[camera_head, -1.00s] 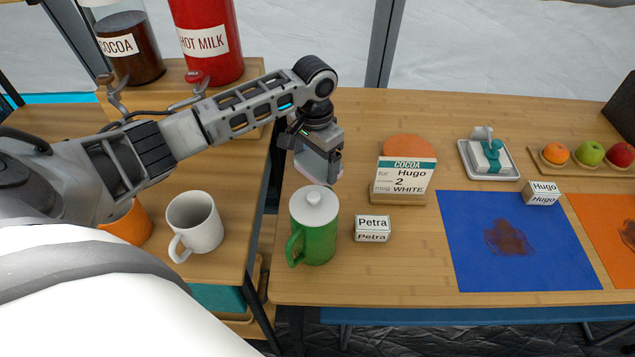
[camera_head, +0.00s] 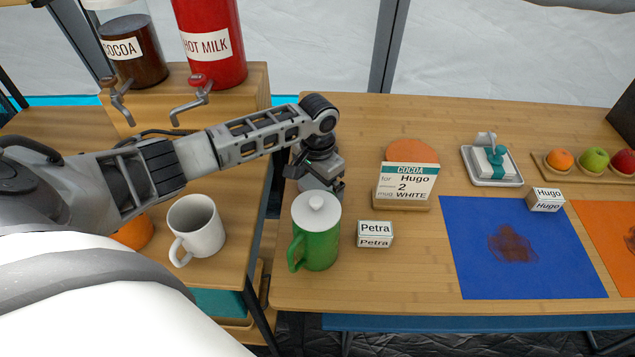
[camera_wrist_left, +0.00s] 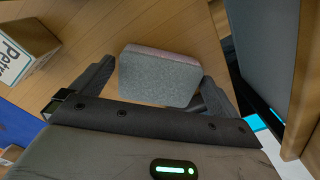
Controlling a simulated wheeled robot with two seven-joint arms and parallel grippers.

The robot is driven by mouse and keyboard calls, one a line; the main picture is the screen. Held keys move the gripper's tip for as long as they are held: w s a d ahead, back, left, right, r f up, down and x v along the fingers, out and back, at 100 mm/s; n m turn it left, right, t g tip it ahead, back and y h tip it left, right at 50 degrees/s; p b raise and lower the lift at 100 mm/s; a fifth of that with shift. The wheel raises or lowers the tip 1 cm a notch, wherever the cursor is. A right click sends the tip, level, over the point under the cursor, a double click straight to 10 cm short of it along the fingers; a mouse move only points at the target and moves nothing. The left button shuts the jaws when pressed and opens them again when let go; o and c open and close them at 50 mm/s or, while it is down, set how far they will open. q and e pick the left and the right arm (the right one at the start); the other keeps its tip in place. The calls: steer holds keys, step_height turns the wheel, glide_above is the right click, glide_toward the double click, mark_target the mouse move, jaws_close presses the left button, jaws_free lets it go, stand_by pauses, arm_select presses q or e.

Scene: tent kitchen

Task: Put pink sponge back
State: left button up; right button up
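My left gripper (camera_head: 325,187) is low over the table's left end, just behind the green lidded mug (camera_head: 316,232). In the left wrist view, a block-shaped sponge (camera_wrist_left: 158,76) with a grey face and a pinkish top edge sits between the fingers of my left gripper (camera_wrist_left: 160,85). In the head view the sponge (camera_head: 312,183) is mostly hidden by the gripper and the mug's lid. I cannot tell whether it touches the table. My right gripper is not in view.
A Petra label block (camera_head: 375,234) stands right of the green mug. Farther right are a cocoa order card (camera_head: 405,181), a butter dish (camera_head: 491,165) and a stained blue mat (camera_head: 470,260). A white mug (camera_head: 197,228) is on the left table. A gap separates the tables.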

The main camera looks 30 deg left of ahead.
mark_target(318, 188)
arm_select(q)
step_height(318, 188, up, 12)
steer(key=p, duration=0.1)
steer(key=shift+r, duration=0.2)
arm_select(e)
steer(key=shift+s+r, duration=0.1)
arm_select(q)
steer(key=shift+f, duration=0.15)
stand_by(0.3)
step_height(318, 188, down, 12)
steer(key=shift+r+b, duration=0.2)
steer(key=shift+b, duration=0.3)
steer(key=shift+r, duration=0.1)
step_height(318, 188, up, 2)
steer(key=shift+r, duration=0.7)
steer(key=shift+f, duration=0.1)
